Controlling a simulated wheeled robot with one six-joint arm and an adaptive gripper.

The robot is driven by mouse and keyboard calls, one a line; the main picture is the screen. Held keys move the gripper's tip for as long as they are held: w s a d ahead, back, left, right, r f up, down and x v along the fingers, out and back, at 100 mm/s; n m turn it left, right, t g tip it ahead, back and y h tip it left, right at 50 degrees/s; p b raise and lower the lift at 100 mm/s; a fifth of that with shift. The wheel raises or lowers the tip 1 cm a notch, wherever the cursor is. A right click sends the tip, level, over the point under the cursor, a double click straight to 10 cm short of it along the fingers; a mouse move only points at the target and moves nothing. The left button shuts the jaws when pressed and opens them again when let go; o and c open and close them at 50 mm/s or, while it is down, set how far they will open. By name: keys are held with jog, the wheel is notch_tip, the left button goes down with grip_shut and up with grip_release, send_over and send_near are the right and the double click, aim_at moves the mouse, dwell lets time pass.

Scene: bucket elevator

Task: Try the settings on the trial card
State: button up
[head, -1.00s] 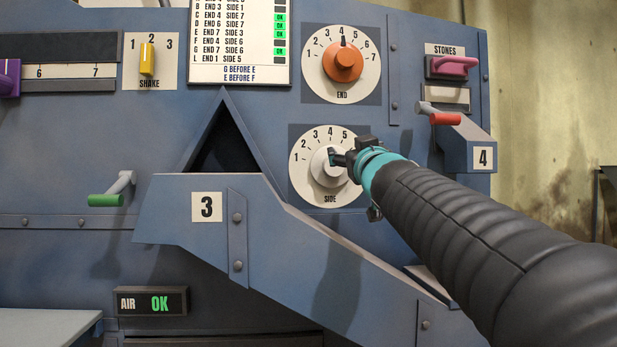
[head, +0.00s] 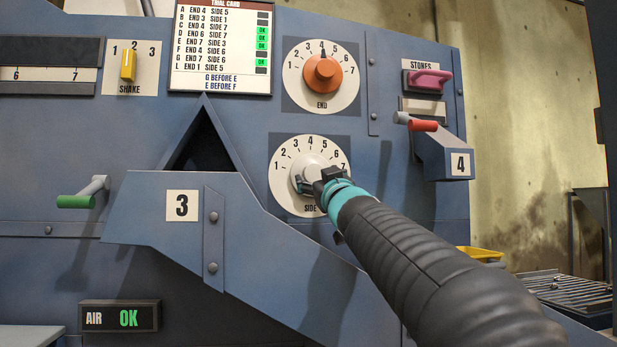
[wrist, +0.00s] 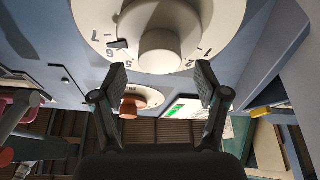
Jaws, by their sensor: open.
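The trial card (head: 222,45) hangs at the top. It lists END and SIDE pairs, with green OK lights at C, D, E and G and dark ones at A, B, F and L. Its foot reads G BEFORE E, E BEFORE F. The orange END knob (head: 323,73) points at 4. The pale SIDE knob (head: 312,168) is partly hidden by my gripper (head: 321,183). In the wrist view, the SIDE knob (wrist: 165,48) has its black pointer near 6. My gripper (wrist: 162,82) is open, with its fingertips either side of the knob's near end; contact is unclear.
The yellow SHAKE knob (head: 128,64) points near 2. A green handle (head: 80,197) is at left, a red handle (head: 424,125) and pink STONES handle (head: 431,79) at right. The AIR display (head: 119,317) reads OK. Chute 3 (head: 150,215) slopes below the SIDE dial.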

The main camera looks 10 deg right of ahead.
aim_at(315, 172)
jog(key=shift+p+x, duration=0.35)
jog(key=shift+x, duration=1.45)
jog(key=c, duration=1.2)
jog(key=shift+o, duration=0.2)
jog(key=shift+r, duration=0.15)
